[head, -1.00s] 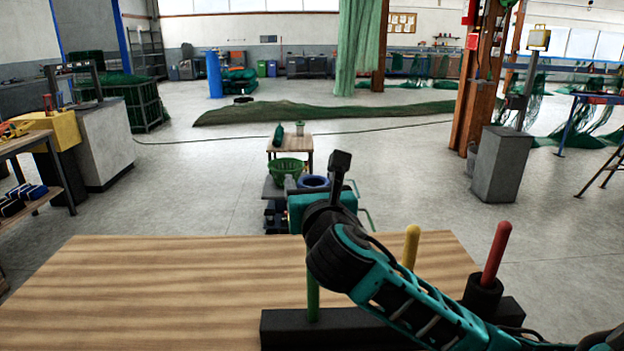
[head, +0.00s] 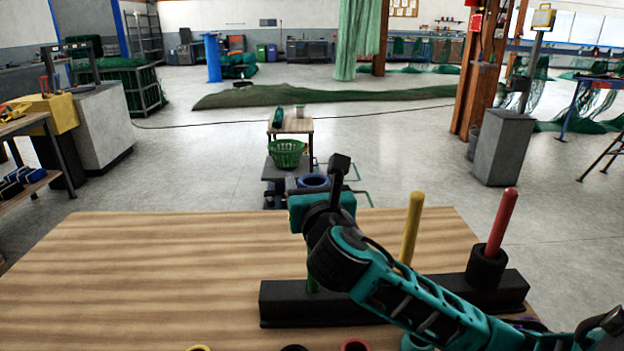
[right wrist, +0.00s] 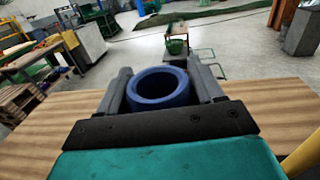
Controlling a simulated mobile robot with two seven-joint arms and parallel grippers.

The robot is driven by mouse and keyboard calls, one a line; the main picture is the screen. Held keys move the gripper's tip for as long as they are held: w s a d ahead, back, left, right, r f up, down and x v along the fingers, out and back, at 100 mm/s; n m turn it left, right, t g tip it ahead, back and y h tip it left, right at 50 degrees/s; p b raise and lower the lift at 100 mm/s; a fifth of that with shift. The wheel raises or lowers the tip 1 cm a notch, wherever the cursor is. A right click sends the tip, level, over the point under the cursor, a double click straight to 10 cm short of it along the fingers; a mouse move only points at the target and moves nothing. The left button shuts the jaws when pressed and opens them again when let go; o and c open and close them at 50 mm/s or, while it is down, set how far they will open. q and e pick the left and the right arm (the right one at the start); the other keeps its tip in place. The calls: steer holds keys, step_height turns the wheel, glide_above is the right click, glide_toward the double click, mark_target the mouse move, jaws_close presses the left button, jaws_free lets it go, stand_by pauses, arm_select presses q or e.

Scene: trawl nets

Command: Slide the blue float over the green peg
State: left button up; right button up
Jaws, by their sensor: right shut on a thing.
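The blue float (head: 313,181) is a thick ring, held upright-holed in my right gripper (head: 316,188). In the right wrist view the blue float (right wrist: 160,88) sits between the two grey fingers, its hole facing up and empty. The green peg (head: 313,285) stands at the left end of a black base (head: 330,303). Only a short lower piece of the peg shows; my right arm hides its upper part. The float appears above and beyond the peg, and no peg shows inside it. My left gripper is out of view.
A yellow peg (head: 411,228) and a red peg (head: 501,222) stand on the same base, right of the green one. A black ring (head: 486,267) surrounds the red peg's foot. Several rings, one red (head: 355,345), lie at the near edge. The wooden tabletop (head: 160,270) is clear at left.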

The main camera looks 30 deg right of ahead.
steer(key=shift+f, duration=0.25)
steer(key=o, duration=1.2)
steer(key=p+v, duration=0.3)
steer(key=v, duration=1)
steer(key=shift+p, duration=0.35)
